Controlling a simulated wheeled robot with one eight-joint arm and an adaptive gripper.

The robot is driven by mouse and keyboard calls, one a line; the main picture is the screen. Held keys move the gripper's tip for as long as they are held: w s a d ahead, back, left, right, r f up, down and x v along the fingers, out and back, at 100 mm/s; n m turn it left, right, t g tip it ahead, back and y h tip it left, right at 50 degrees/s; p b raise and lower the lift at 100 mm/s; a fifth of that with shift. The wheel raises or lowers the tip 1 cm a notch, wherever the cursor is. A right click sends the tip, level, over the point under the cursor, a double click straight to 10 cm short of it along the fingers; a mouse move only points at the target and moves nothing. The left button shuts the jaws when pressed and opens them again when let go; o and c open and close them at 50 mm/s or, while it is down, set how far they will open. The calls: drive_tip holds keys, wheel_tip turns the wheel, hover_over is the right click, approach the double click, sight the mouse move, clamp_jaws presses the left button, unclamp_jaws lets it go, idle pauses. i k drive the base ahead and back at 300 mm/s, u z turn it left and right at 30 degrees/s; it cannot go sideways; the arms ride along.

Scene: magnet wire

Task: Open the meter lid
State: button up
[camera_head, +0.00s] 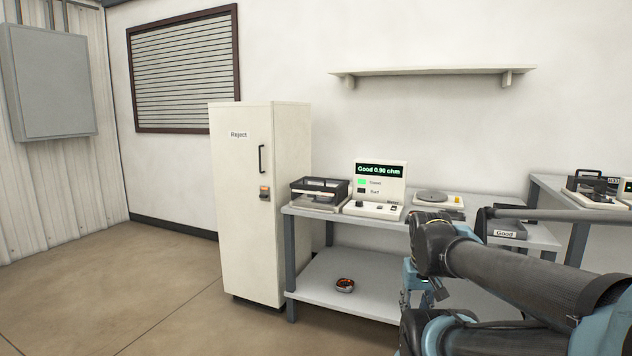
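The meter (376,210) stands on the grey workbench, with an upright panel whose screen reads "Good 0.90 ohm". A green patch is lit beside the upper of two small labels on the panel. At its left is a box with a dark-framed, see-through lid (320,186). The lid appears to lie shut over the box, though its fine detail is too small to tell. My arm reaches in from the right, in front of the bench and well right of the lid. I cannot make out my gripper's fingers.
A white cabinet (245,200) marked "Reject" stands left of the bench (335,285). A round-plated device (437,199) and a "Good" tray (505,231) are right of the meter. Floor is clear at left.

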sight(341, 191)
drive_tip(key=u, duration=0.3)
drive_tip(key=i, duration=1.4)
drive_tip(key=z, duration=0.25)
